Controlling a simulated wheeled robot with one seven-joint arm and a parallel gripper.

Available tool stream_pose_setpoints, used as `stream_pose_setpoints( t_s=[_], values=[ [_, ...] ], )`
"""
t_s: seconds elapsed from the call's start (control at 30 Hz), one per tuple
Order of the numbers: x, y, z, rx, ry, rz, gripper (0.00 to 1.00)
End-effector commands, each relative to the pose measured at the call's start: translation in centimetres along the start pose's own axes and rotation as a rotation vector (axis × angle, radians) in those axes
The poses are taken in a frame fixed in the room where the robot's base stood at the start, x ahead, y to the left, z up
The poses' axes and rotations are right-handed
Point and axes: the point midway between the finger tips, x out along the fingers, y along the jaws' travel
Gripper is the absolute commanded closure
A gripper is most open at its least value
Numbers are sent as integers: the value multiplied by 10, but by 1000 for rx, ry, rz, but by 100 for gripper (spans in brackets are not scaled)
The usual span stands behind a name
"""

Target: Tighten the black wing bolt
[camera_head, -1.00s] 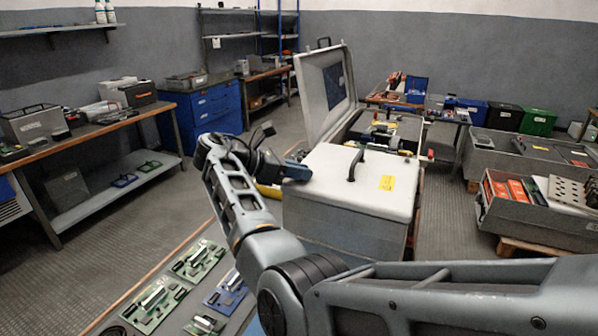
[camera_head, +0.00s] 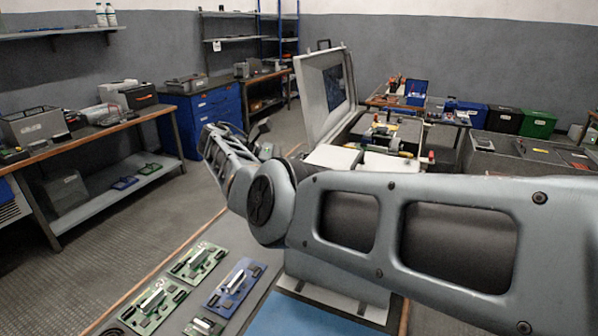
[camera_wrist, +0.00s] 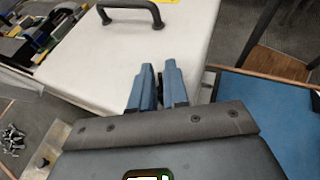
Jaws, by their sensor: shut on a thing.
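My gripper (camera_wrist: 158,92) shows in the wrist view as two blue fingers close together at the near edge of a white lid (camera_wrist: 190,45). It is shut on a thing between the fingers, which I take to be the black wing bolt. The bolt itself is hidden by the fingers, and how far it is turned does not show. The lid, with its black handle (camera_wrist: 158,12), tops a grey box. In the head view my arm covers most of the box, leaving part of the lid (camera_head: 328,157) visible. My gripper is hidden there.
A raised case lid (camera_head: 322,95) stands behind the box. Circuit boards (camera_head: 152,305) lie on the near bench at lower left. A blue mat (camera_wrist: 268,115) lies right of the gripper. A side bench (camera_head: 100,127) and blue drawers (camera_head: 208,112) stand left, past open floor.

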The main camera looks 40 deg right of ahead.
Motion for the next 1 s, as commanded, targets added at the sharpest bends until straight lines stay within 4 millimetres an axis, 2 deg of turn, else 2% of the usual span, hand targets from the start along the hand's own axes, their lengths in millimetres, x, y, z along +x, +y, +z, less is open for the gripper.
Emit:
stream_pose_setpoints(
  t_s=[0.5,0.53,0.67,1.0],
  values=[
    [-2,0,1,6,0,-6,100],
    [-2,0,2,6,0,-6,83],
    [-1,0,1,5,0,-6,71],
    [-1,0,2,4,0,-7,69]
  ],
)
